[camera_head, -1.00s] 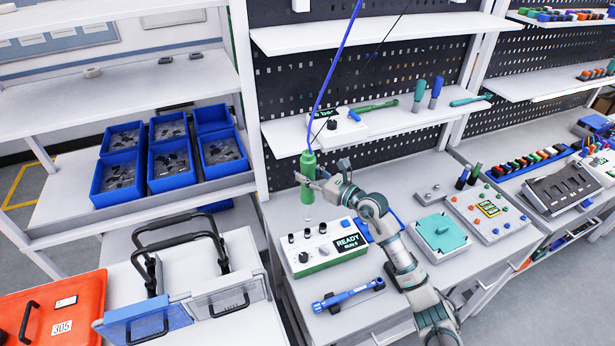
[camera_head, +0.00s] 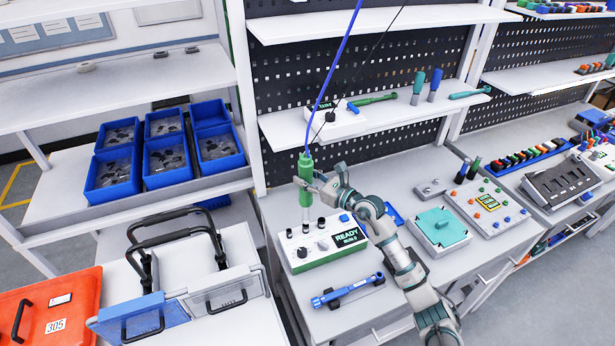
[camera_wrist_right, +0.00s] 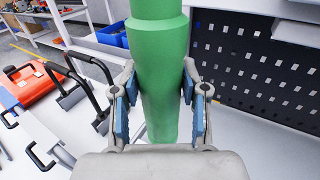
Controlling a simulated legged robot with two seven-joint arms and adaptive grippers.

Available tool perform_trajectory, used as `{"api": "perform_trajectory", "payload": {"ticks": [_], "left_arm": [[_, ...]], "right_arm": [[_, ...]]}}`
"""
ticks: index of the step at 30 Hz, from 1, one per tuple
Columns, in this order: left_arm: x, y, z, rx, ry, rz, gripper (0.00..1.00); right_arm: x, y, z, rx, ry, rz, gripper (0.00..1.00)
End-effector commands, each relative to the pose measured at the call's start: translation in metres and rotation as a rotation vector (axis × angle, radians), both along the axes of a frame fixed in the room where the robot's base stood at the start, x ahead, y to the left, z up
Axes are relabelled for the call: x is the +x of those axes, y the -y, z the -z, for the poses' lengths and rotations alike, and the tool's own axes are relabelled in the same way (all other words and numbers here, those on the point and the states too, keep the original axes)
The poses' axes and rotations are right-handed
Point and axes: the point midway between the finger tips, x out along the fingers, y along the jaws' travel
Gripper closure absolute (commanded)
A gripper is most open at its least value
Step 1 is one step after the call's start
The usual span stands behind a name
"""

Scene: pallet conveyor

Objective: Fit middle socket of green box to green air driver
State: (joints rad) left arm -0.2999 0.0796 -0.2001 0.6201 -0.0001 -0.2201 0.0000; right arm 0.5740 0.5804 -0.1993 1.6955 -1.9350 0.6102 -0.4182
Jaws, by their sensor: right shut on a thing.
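The green air driver (camera_head: 306,178) hangs upright on a blue hose (camera_head: 327,83). My right gripper (camera_head: 308,184) is shut on its green body; the right wrist view shows both blue-padded fingers (camera_wrist_right: 160,112) on either side of the green cylinder (camera_wrist_right: 160,62). The driver's pale shaft (camera_head: 305,211) points down over the green box (camera_head: 318,258), which has a white top, a green lower edge and a "READY" display. Dark sockets stand in a row on the box; the middle socket (camera_head: 306,228) is under the shaft tip. I cannot tell whether they touch. My left gripper is not in view.
A blue torque wrench (camera_head: 347,290) lies in front of the box. A teal-topped box (camera_head: 440,228) and a button panel (camera_head: 487,207) are to the right. A shelf (camera_head: 380,122) with tools is behind. Folding-handled cases (camera_head: 215,290) stand to the left.

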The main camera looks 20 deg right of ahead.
Motion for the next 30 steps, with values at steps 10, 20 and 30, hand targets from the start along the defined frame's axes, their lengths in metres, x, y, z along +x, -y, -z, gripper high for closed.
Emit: {"api": "perform_trajectory", "payload": {"ticks": [10, 20, 30], "left_arm": [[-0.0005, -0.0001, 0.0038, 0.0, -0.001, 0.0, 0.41], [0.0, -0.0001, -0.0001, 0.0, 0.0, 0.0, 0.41], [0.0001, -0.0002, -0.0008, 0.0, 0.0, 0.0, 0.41]], "right_arm": [[-0.0002, -0.0007, 0.0074, -0.002, -0.003, -0.001, 1.0], [-0.0009, -0.0014, 0.0068, -0.002, -0.003, -0.001, 1.0], [-0.0013, -0.0018, 0.0077, -0.002, -0.003, -0.001, 1.0]]}}
